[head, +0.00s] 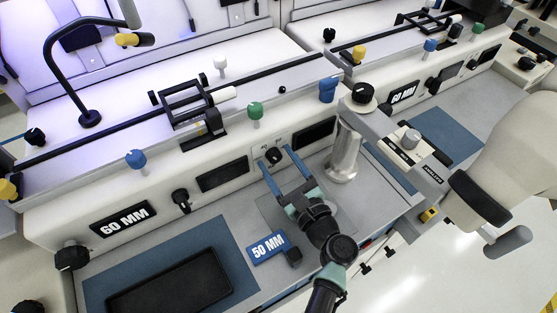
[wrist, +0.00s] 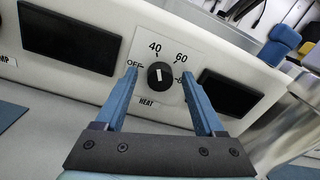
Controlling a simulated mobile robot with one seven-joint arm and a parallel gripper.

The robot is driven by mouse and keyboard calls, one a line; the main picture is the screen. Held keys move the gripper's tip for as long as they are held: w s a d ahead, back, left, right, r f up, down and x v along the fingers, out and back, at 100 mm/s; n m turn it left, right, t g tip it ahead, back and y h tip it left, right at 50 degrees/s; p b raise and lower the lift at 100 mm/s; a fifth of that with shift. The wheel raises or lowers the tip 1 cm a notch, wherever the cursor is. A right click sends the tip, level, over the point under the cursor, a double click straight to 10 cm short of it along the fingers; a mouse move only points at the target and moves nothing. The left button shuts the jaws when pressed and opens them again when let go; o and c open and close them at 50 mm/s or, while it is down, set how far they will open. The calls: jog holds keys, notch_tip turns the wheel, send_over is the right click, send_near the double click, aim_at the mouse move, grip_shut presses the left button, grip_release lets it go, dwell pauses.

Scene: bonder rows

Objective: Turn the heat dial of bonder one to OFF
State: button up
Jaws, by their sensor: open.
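The heat dial (wrist: 160,75) is a round black knob on a white plate marked HEAT, with OFF at its left, then 40, 60 and a partly hidden mark at the right.
Dark display panels (head: 223,174) flank the dial, and a black knob (head: 181,199) lies further left. A metal post (head: 344,156) stands close at right. A blue 50 MM sign (head: 268,247) and a blue mat (head: 226,231) lie on the worktop. A green knob (head: 255,110) is above.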

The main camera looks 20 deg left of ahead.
jog(key=shift+a, duration=0.1)
grip_shut()
dwell(0.3)
jog(key=shift+f+n+b, duration=0.1)
jog(key=shift+n+b, duration=0.2)
jog(key=shift+b, duration=0.05)
jog(key=n+b, duration=0.2)
jog(key=shift+f+n+b, duration=0.2)
jog(key=shift+n+b, duration=0.1)
jog(key=shift+b, duration=0.05)
jog(key=n+b, duration=0.3)
jog(key=shift+n+b, duration=0.4)
jog(key=n+b, duration=0.3)
jog(key=shift+n+b, duration=0.3)
jog(key=shift+b, duration=0.05)
jog(key=shift+n+b, duration=0.55)
jog(key=shift+n, duration=0.15)
jog(key=shift+r, duration=0.1)
